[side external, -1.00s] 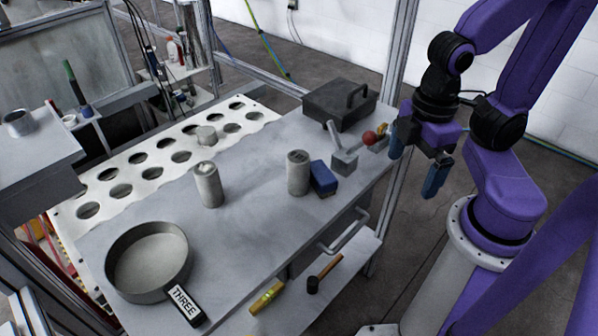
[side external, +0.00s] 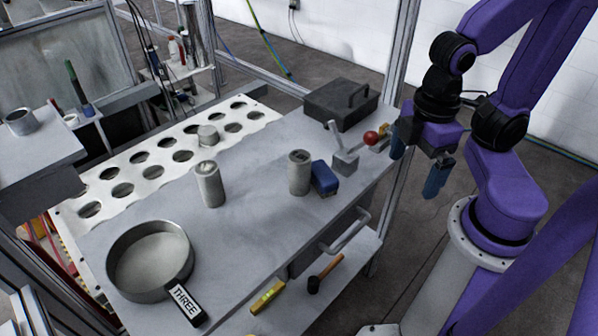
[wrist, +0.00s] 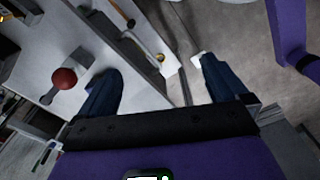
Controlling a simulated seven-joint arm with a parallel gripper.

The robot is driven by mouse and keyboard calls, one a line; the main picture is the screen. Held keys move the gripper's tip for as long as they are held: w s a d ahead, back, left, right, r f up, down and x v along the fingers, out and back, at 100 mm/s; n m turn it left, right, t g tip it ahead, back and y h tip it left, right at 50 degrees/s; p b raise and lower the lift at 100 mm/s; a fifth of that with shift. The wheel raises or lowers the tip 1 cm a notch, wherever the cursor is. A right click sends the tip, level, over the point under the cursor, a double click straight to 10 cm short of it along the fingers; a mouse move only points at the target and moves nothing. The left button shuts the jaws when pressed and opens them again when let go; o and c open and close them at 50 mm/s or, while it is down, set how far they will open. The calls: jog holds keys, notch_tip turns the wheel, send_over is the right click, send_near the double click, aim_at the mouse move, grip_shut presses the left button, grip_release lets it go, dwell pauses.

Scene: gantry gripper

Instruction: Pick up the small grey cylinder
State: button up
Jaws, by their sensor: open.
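A short grey cylinder (side external: 207,135), the smallest of the loose cylinders, stands upright on the white perforated panel at the back left. Two taller grey cylinders stand on the grey table top: one with a pale top (side external: 209,186) near the middle, and one (side external: 299,174) to its right beside a blue block (side external: 323,178). My gripper (side external: 418,166) is open and empty off the table's right edge, well to the right of all the cylinders. In the wrist view its two blue fingers (wrist: 160,68) are apart with nothing held. No cylinder is recognisable there.
A grey pan (side external: 110,262) labelled THREE sits front left. A dark box with a handle (side external: 345,103) and a red-knobbed lever (side external: 345,161) stand on the right side, near my gripper. A metal frame post (side external: 401,50) rises behind. The table's centre front is clear.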

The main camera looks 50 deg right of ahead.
jog(key=shift+c, duration=0.3)
jog(key=shift+c, duration=1.3)
jog(key=n+t+h, duration=0.7)
jog(key=n+h, duration=0.3)
jog(key=h, duration=0.6)
send_near(302, 160)
jog(key=a+f, duration=0.1)
jog(key=s+a+f, duration=0.1)
jog(key=a+f, duration=0.1)
jog(key=shift+s+a, duration=0.25)
jog(key=shift+a+f+n+t, duration=0.2)
jog(key=shift+a+n+t, duration=0.1)
jog(key=shift+n+t, duration=0.15)
jog(key=x, duration=1.7)
jog(key=shift+d+r, duration=0.15)
jog(key=shift+r, duration=0.25)
